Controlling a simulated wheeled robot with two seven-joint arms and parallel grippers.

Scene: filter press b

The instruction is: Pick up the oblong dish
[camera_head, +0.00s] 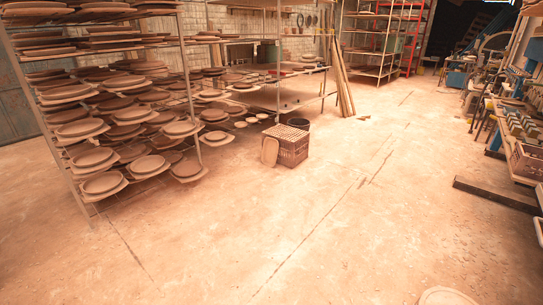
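A pale round or oval dish (445,297) shows at the bottom edge right of centre; the frame cuts off its near part, so I cannot tell its full shape or what it rests on. A tan oblong, flat piece (269,151) stands upright against the left side of a brown crate on the floor. I cannot tell which of these is the oblong dish. Neither of my grippers is in view.
Shelving racks (190,85) with many stacked plates fill the left. A brown crate (289,145) stands on the floor with a dark bucket (299,124) behind it. A dark beam (497,195) lies by the workbench at right. The middle floor is clear.

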